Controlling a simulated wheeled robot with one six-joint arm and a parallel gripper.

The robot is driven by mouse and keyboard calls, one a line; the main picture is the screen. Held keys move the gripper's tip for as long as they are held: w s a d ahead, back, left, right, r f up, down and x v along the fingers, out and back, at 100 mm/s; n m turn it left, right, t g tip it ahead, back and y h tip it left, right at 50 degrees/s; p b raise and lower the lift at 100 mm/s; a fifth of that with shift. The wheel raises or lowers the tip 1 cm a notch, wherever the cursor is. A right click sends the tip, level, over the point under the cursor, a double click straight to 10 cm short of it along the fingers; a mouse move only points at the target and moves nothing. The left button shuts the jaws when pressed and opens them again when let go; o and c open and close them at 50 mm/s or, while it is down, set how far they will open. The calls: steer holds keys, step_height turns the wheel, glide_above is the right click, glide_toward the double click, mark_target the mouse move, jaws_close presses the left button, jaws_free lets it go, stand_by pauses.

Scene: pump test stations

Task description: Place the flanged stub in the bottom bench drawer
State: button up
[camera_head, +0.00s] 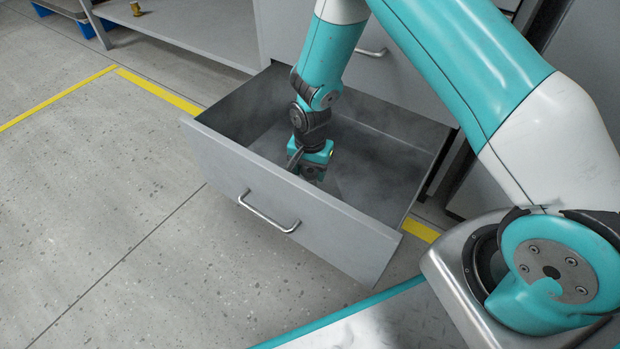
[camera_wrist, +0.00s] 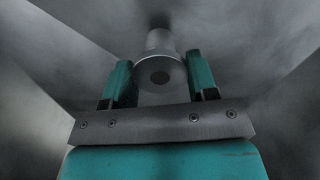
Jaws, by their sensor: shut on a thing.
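The bottom bench drawer (camera_head: 255,180) is pulled open, with grey walls and a bar handle on its front. My gripper (camera_head: 308,172) is down inside the drawer, near the middle. In the wrist view my gripper (camera_wrist: 160,83) has its two teal fingers on either side of the flanged stub (camera_wrist: 160,68), shut on it. The stub is a grey metal cylinder with a wider round flange and a dark centre hole facing the camera. In the head view the stub is hidden behind the drawer front and gripper. I cannot tell whether it touches the drawer floor.
The bench front with another drawer handle (camera_head: 372,52) stands behind. A low shelf (camera_head: 190,30) at the back left holds a small brass-coloured part (camera_head: 136,8). Yellow lines (camera_head: 60,97) mark the open floor to the left.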

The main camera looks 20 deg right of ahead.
step_height(320, 180, down, 2)
steer(key=shift+f, duration=0.1)
steer(key=o, duration=1.1)
steer(key=shift+c, duration=0.2)
